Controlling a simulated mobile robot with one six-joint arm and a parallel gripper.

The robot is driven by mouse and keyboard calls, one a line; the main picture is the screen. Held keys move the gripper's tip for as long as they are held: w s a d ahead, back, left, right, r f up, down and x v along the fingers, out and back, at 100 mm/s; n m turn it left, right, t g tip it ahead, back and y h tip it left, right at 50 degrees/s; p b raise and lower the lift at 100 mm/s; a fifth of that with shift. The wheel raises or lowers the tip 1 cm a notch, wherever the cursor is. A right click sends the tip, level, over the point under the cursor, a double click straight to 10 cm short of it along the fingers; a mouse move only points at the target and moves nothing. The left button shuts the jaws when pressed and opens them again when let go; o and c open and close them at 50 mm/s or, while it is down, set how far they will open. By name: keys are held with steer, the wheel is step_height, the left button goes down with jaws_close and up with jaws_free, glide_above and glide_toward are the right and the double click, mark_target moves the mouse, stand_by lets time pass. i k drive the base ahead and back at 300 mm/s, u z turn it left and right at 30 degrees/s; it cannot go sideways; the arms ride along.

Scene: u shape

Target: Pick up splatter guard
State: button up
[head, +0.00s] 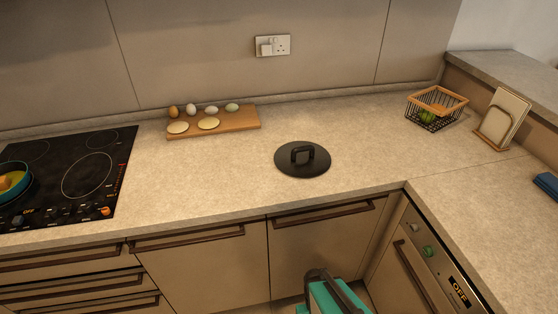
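The splatter guard (302,158) appears to be the round, flat black disc with an upright black loop handle. It lies on the beige worktop (360,140) in the middle of the head view, a little back from the front edge, with nothing touching it. Teal and dark parts of my own body show at the bottom centre, below the worktop and in front of the cabinets. I cannot make out my gripper's fingers among them. Nothing of mine touches the splatter guard.
A wooden egg board (240,118) with several eggs lies behind left. A black hob (65,175) with a blue pan (14,182) is at the left. A wire basket (436,108) and a board rack (502,118) stand at the right. Worktop around the guard is clear.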

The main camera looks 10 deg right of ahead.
mark_target(298, 159)
steer(key=u, duration=0.75)
steer(key=k, duration=1.45)
steer(key=z, duration=0.3)
steer(key=i, duration=1.3)
steer(key=u, duration=0.9)
steer(key=i, duration=0.6)
steer(key=u, duration=0.2)
